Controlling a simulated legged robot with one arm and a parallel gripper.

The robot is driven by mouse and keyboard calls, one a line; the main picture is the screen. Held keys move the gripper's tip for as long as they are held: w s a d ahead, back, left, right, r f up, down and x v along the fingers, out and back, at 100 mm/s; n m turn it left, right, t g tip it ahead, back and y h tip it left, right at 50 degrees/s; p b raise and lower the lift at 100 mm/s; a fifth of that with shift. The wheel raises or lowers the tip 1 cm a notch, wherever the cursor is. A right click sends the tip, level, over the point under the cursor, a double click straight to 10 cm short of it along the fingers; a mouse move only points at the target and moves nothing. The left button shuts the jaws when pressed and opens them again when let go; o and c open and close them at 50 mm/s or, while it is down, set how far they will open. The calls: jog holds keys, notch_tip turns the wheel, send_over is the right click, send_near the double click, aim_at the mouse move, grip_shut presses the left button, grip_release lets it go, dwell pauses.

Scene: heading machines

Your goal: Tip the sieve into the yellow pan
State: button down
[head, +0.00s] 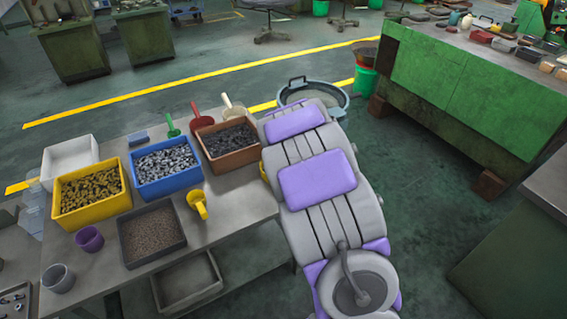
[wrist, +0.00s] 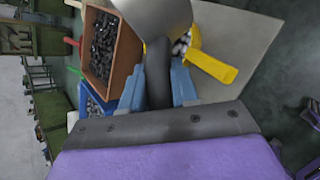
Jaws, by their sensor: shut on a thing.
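My gripper (wrist: 172,88) has two blue fingers shut on a dark handle (wrist: 158,72). A smooth grey rounded body, seemingly the sieve (wrist: 150,12), sits at the handle's far end and is cut off by the top of the wrist view. I cannot see into it or tell its tilt. The yellow pan (wrist: 215,66) lies beside and beyond it, with its handle pointing right and pale grey pieces showing inside. My arm hides the gripper and sieve there.
The grey table (head: 232,200) holds a brown bin (head: 200,130), a blue bin (head: 136,180), a yellow bin (head: 58,197), a dark tray (head: 127,252) and a yellow scoop (head: 198,205). A round tub (head: 345,101) stands on the floor beyond my arm.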

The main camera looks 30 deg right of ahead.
jog(key=shift+s+d+m+t+y, duration=0.15)
jog(key=shift+d+m+y, duration=0.2)
jog(key=shift+d, duration=0.45)
jog(key=shift+s+d+m+t+y, duration=0.15)
jog(key=shift+d+y, duration=0.3)
jog(key=shift+d, duration=0.35)
jog(key=shift+s+a+r+t+y+p, duration=0.1)
jog(key=shift+a+r+t+y+p, duration=0.2)
jog(key=shift+a, duration=0.1)
jog(key=shift+s+r+m+p, duration=0.1)
jog(key=shift+m+p, duration=0.3)
jog(key=shift+p, duration=0.45)
jog(key=shift+d+y+p, duration=0.2)
jog(key=shift+y+p, duration=0.2)
jog(key=shift+p, duration=0.8)
jog(key=p, duration=0.2)
jog(key=d+m+t+y+p, duration=0.1)
jog(key=p, duration=0.2)
jog(key=shift+s+d+f+p, duration=0.2)
jog(key=shift+d+p, duration=0.1)
jog(key=shift+p, duration=0.05)
